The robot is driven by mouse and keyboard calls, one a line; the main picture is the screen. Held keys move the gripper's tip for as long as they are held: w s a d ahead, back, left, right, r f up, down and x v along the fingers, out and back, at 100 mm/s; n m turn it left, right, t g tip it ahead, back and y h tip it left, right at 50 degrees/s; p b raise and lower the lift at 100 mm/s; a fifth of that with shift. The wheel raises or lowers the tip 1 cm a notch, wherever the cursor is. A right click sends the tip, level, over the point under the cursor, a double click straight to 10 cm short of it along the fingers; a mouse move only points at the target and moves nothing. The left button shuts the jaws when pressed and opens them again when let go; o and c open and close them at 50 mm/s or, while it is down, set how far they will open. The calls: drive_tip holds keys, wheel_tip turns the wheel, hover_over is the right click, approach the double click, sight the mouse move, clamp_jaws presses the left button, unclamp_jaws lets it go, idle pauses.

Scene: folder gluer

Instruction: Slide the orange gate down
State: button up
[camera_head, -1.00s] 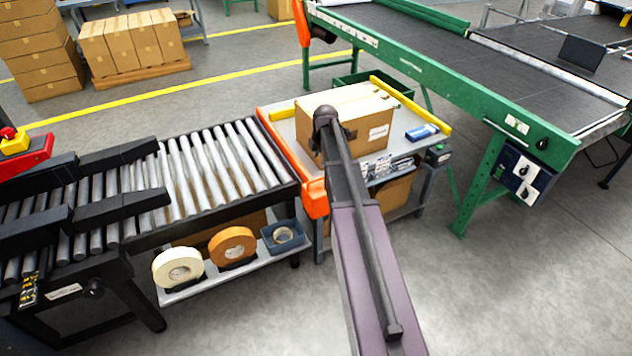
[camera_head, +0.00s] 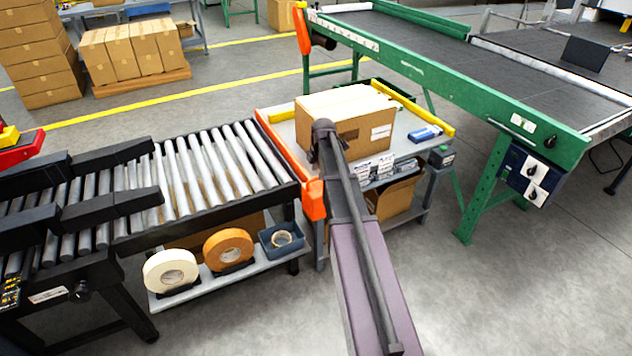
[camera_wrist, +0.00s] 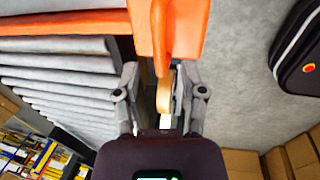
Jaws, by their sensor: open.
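The orange gate (camera_head: 272,137) is a long bar between the roller conveyor and the packing table, with a thicker orange block (camera_head: 314,200) at its near end. In the wrist view the orange gate (camera_wrist: 70,23) runs across the top, and its block has a rounded upright ridge. My gripper (camera_wrist: 161,80) is open, with its two fingers apart on either side of the ridge's lower tip. I cannot tell whether either finger touches it. In the head view my arm hides the gripper.
A cardboard box (camera_head: 350,128) stands on the packing table (camera_head: 408,118). The roller conveyor (camera_head: 215,165) is left of the gate, with tape rolls (camera_head: 228,250) on a shelf below. A green belt conveyor (camera_head: 440,75) stands at the right. Floor is clear at front right.

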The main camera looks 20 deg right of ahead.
drive_tip(key=shift+w+f+b, duration=0.15)
drive_tip(key=shift+f+b, duration=0.4)
drive_tip(key=shift+f, duration=0.15)
drive_tip(key=shift+w+f+b, duration=0.1)
drive_tip(key=shift+f+b, duration=0.4)
drive_tip(key=shift+f, duration=0.15)
clamp_jaws()
